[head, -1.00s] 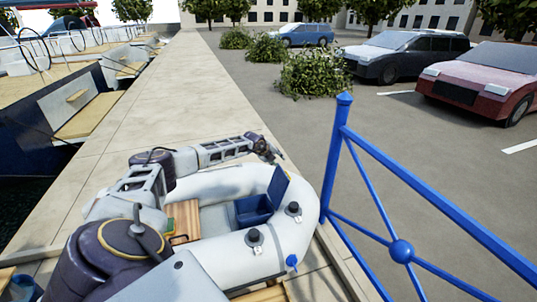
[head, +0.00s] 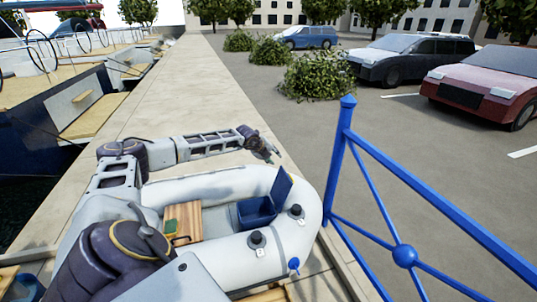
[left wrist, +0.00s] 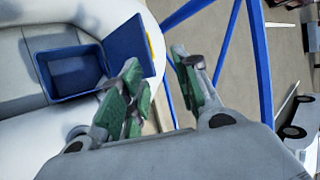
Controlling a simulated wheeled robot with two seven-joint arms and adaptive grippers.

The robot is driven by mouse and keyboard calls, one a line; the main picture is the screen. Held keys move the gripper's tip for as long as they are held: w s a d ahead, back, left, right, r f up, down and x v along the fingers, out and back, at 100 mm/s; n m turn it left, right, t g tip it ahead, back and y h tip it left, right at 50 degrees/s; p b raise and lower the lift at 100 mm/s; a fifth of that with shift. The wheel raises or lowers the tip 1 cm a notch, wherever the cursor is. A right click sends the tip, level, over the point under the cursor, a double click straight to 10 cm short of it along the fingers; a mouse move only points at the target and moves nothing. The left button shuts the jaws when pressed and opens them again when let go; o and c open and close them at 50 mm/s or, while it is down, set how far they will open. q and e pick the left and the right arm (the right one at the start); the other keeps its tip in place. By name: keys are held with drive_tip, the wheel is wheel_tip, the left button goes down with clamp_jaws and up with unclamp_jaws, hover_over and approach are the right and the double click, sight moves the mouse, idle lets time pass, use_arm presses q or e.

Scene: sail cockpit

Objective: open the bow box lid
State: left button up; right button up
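The bow box (head: 254,213) is a blue open-topped bin in the front of the grey inflatable dinghy (head: 285,240). Its blue lid (head: 283,186) stands up and open at the box's right side. In the left wrist view the box's empty inside (left wrist: 74,72) shows, with the lid (left wrist: 128,42) beside it, a yellow strip on its edge. My left gripper (head: 272,153) is above and beyond the lid in the head view, apart from it. In the left wrist view its green-padded fingers (left wrist: 160,85) are spread with nothing between them.
A blue railing (head: 343,150) stands close to the right of the dinghy. The stone quay (head: 190,90) behind is clear.

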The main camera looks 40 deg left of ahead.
use_arm(q)
drive_tip(key=shift+v, duration=2)
